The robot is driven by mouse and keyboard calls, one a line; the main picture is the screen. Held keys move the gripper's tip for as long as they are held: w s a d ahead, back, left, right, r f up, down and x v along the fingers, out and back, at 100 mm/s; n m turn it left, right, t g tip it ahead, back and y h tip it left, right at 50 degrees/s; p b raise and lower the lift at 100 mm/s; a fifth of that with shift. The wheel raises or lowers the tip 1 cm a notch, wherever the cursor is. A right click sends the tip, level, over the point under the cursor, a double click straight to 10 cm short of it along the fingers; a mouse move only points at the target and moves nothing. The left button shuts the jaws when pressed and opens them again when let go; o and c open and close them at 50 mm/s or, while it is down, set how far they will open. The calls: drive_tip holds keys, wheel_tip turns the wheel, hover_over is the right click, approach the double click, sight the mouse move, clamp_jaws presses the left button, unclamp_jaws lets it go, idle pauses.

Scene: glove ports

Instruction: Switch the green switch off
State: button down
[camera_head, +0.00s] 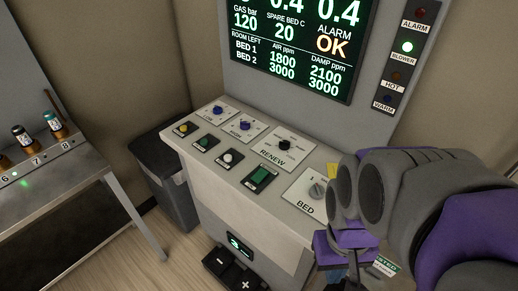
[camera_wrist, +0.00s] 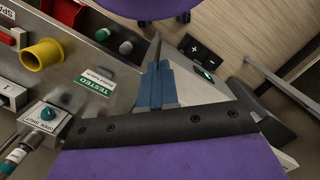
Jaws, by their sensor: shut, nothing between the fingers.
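The green switch (camera_head: 260,176) is a green rocker on a dark plate, near the front edge of the console's sloped panel. Whether it is on or off cannot be told. My gripper shows in the wrist view (camera_wrist: 159,88) with its blue-grey fingers together and empty. In the head view, my grey and purple arm fills the right side, and the fingertips cannot be made out clearly. The arm is to the right of the switch, past the BED knob (camera_head: 316,190). I cannot make out the switch in the wrist view.
Other controls crowd around the switch: a white button (camera_head: 228,157), a green button (camera_head: 203,142) and the RENEW knob (camera_head: 284,145). The screen (camera_head: 298,45) stands behind. In the wrist view, a yellow collar (camera_wrist: 42,54) and a valve knob (camera_wrist: 47,113) are close by.

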drive_tip(key=w+r+n+t+p, duration=0.1)
drive_tip(key=w+r+n+p, duration=0.1)
drive_tip(key=w, duration=0.7)
drive_tip(key=w+r+n+p, duration=0.2)
drive_tip(key=w+r, duration=0.1)
drive_tip(key=w, duration=0.6)
drive_tip(key=n+t+p, duration=0.1)
drive_tip(key=n+t, duration=0.1)
drive_tip(key=n, duration=0.4)
hover_over(262, 173)
drive_tip(key=f, duration=1.1)
drive_tip(key=shift+s+d+f, duration=0.2)
drive_tip(key=shift+d, duration=0.2)
drive_tip(key=f, duration=0.1)
drive_tip(key=a+f, duration=0.1)
drive_tip(key=f, duration=0.1)
drive_tip(key=shift+w+f+b, duration=0.1)
drive_tip(key=shift+f+b, duration=0.2)
drive_tip(key=shift+b, duration=0.05)
drive_tip(key=shift+a+f+h, duration=0.3)
drive_tip(key=shift+a+f, duration=0.05)
drive_tip(key=shift+w+d, duration=0.1)
drive_tip(key=shift+d, duration=0.7)
drive_tip(key=shift+g+p, duration=0.3)
drive_tip(key=shift+p, duration=0.05)
drive_tip(key=shift+a+f, duration=0.15)
drive_tip(key=shift+a, duration=0.25)
